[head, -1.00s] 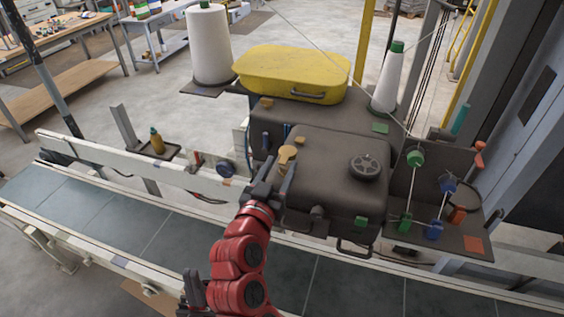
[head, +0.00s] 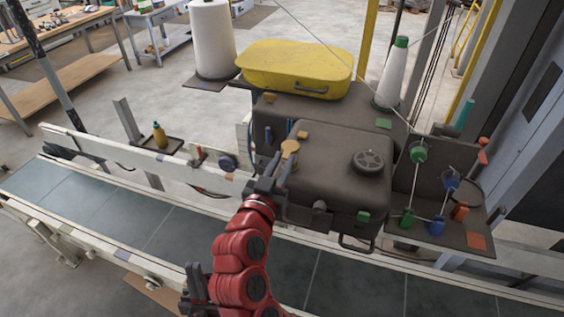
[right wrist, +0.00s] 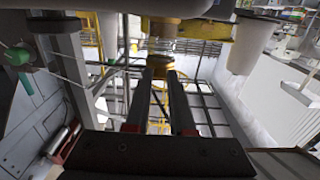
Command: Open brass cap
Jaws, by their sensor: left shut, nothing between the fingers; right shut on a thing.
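The brass cap (head: 290,146) is at the left part of the dark machine head (head: 335,170) in the head view. My right gripper (head: 273,170), on the red arm, reaches up to it from the front. In the right wrist view, the cap (right wrist: 160,66) sits between the tips of the right fingers (right wrist: 160,76), which are shut on it. A wider brass part (right wrist: 180,30) shows above the cap there; I cannot tell whether they touch. My left gripper (head: 195,288) is low at the bottom edge of the head view, shut and empty, away from the machine.
A yellow lidded box (head: 300,68) and a white thread cone (head: 391,75) stand behind the machine head. Thread guides (head: 418,155) crowd its right side. A white rail (head: 120,152) and the conveyor belt (head: 110,215) run in front. An oil bottle (head: 159,138) stands left on a small tray.

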